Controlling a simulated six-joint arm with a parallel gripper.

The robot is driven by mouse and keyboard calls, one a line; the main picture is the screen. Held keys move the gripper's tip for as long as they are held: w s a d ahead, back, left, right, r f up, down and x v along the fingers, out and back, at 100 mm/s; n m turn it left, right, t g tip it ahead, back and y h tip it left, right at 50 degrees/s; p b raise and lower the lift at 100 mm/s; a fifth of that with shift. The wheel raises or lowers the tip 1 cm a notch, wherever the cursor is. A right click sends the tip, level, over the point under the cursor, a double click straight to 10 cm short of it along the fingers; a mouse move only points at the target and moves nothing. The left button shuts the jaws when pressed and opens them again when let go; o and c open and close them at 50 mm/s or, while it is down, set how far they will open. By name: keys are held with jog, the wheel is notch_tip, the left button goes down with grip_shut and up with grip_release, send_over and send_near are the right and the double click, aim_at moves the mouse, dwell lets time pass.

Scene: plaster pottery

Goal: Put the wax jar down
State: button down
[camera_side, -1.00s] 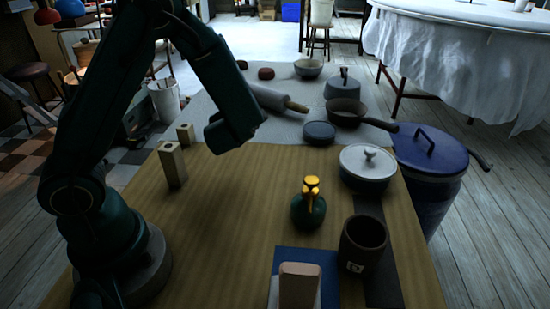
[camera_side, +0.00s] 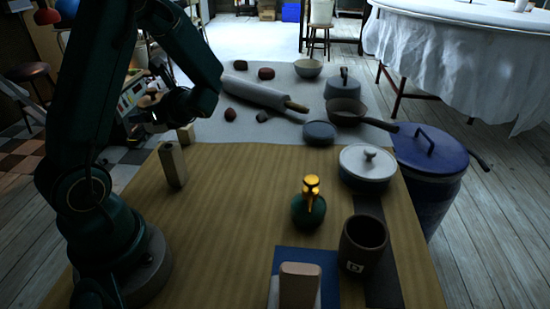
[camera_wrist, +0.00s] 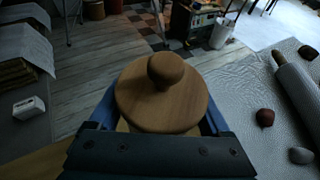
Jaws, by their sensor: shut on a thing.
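The wax jar (camera_wrist: 140,95) fills the middle of the wrist view, with a round wooden lid and a ball knob on top. My gripper (camera_wrist: 160,118) is shut around it, with a blue jaw on each side. The jar's lower part is hidden by the lid and my gripper. In the side view my gripper (camera_side: 150,108) is up at the left, beyond the wooden blocks near the table's left edge. The jar is hard to make out there, and I cannot tell how high it is held.
A tall wooden block (camera_side: 173,165) and a smaller block (camera_side: 186,134) stand at the table's left edge. A rolling pin (camera_side: 258,93) and clay lumps lie on the pale cloth (camera_side: 218,126). A green bottle (camera_side: 308,208), dark mug (camera_side: 362,248) and lidded pot (camera_side: 367,170) stand right.

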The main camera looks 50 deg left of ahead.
jog(key=shift+s+a+f, duration=0.1)
jog(key=shift+s+a, duration=0.1)
jog(key=shift+w+d+f, duration=0.1)
jog(key=shift+w+f, duration=0.1)
jog(key=shift+w, duration=0.05)
send_over(208, 153)
jog(key=shift+g, duration=0.3)
notch_tip(208, 153, down, 6)
jog(key=shift+f, duration=2.25)
jog(key=shift+f, duration=0.1)
grip_release()
